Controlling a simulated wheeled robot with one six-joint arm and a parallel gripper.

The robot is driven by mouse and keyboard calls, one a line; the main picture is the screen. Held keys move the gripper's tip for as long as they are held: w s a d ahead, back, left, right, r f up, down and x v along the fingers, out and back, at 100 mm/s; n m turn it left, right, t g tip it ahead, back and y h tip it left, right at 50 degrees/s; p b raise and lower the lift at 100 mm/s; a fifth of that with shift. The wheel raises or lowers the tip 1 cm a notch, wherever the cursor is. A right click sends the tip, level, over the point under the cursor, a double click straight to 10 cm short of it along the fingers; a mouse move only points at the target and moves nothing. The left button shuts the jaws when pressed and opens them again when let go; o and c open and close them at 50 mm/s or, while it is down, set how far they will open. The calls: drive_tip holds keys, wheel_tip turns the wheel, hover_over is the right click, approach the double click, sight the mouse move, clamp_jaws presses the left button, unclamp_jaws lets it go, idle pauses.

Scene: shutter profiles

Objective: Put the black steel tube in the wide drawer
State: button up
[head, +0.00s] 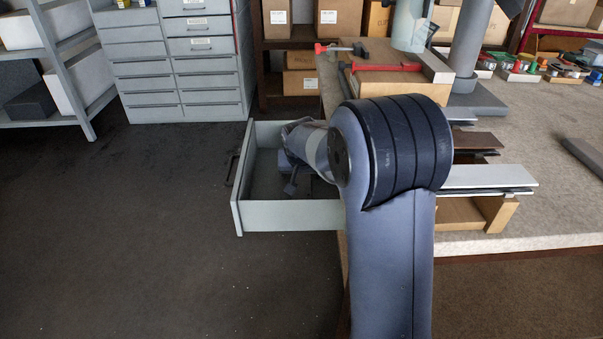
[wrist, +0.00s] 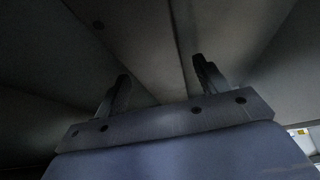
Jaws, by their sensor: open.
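An open grey drawer (head: 285,216) sticks out to the left from under the workbench. My gripper (head: 296,186) is over or inside this drawer, partly hidden by my own arm. In the wrist view my gripper (wrist: 163,70) has its two fingers wide apart, with nothing seen held between them. The surfaces beyond the fingers are dark grey, and I cannot tell which parts they are. I cannot make out the black steel tube in either view. My arm hides part of the drawer's inside and part of the bench.
Profiles, white (head: 490,177) and brown (head: 478,141), lie on wooden supports (head: 463,213) on the workbench (head: 550,210). Grey drawer cabinets (head: 145,75) and a shelf stand behind. The floor left of the drawer is clear.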

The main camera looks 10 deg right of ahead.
drive_tip(key=shift+r, duration=0.1)
drive_tip(key=shift+r, duration=0.25)
drive_tip(key=p+v, duration=0.2)
drive_tip(key=v, duration=0.9)
drive_tip(key=shift+s+r, duration=0.2)
drive_tip(key=shift+s, duration=0.1)
